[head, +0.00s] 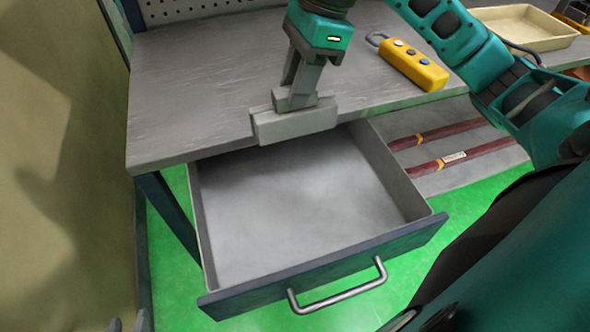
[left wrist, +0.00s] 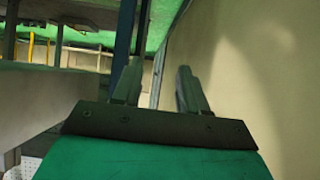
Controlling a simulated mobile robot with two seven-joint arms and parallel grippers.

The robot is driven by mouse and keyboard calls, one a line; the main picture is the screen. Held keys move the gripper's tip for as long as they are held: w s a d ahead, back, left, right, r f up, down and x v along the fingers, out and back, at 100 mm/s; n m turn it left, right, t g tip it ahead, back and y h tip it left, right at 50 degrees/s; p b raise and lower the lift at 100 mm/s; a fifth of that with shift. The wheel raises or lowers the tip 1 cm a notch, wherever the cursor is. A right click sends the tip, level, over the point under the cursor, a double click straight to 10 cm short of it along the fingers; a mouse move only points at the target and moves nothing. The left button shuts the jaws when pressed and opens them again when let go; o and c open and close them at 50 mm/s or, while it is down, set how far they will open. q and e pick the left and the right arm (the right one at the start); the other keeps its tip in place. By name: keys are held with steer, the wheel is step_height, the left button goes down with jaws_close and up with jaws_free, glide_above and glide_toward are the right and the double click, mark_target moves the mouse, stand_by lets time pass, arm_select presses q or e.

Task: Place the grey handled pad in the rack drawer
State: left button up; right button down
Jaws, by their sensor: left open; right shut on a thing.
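The grey handled pad (head: 293,124) is in the head view, held by its handle in my right gripper (head: 300,88). That gripper is shut on it and points down. The pad appears over the bench's front edge and the back of the drawer; its exact height is hard to tell. The rack drawer (head: 325,272) is pulled out below the bench top and its inside looks empty. My left gripper (head: 130,324) shows only its fingertips at the bottom left of the head view. In the left wrist view its fingers (left wrist: 160,88) are apart with nothing between them.
The grey bench top (head: 190,95) lies behind the drawer. A yellow handheld controller (head: 413,65) lies on it to the right. A cream tray (head: 522,30) stands at the top right. Dark red rods (head: 455,158) lie on a grey surface right of the drawer. A beige wall (head: 60,170) is at left.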

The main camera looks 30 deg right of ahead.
mark_target(318, 118)
step_height(318, 118, down, 19)
steer(key=shift+s+f+b, duration=0.1)
steer(key=shift+b, duration=1.15)
steer(key=shift+f+b, duration=0.3)
steer(key=shift+b, duration=0.05)
steer(key=c, duration=0.8)
jaws_free()
steer(key=shift+r, duration=0.1)
steer(key=shift+c, duration=0.2)
steer(key=p+v, duration=0.1)
steer(key=v, duration=1.1)
steer(key=shift+r+p, duration=0.2)
steer(key=shift+p, duration=0.2)
steer(key=shift+s, duration=0.1)
